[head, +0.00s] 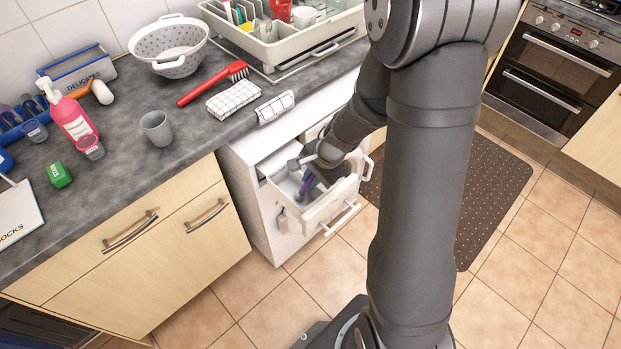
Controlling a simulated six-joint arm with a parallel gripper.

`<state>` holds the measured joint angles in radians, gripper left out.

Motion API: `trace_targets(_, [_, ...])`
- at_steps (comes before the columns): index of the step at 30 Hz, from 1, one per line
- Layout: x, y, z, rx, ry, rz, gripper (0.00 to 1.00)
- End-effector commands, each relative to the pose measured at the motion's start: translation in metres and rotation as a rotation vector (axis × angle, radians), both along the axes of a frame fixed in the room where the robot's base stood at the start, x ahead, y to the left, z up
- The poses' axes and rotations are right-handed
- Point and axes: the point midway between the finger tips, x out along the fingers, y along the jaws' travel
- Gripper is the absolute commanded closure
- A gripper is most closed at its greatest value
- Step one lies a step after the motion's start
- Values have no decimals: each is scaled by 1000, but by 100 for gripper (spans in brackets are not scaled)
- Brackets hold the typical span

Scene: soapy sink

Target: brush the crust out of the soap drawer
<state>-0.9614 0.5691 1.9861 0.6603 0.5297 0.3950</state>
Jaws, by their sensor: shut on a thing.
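The white soap drawer (330,203) is pulled open from a white cabinet below the counter.
A red brush (213,83), checked cloths (233,98), a grey cup (156,128), a colander (169,45) and a pink soap bottle (74,119) stand on the counter. A dish rack (285,48) is behind. A dark mat (480,205) lies on the open tiled floor.

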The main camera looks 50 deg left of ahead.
Motion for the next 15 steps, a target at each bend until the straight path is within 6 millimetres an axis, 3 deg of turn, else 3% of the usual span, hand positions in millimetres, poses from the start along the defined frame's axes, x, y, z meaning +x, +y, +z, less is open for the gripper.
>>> trace_targets(15, [-22, 0, 0, 1, 0, 0, 100])
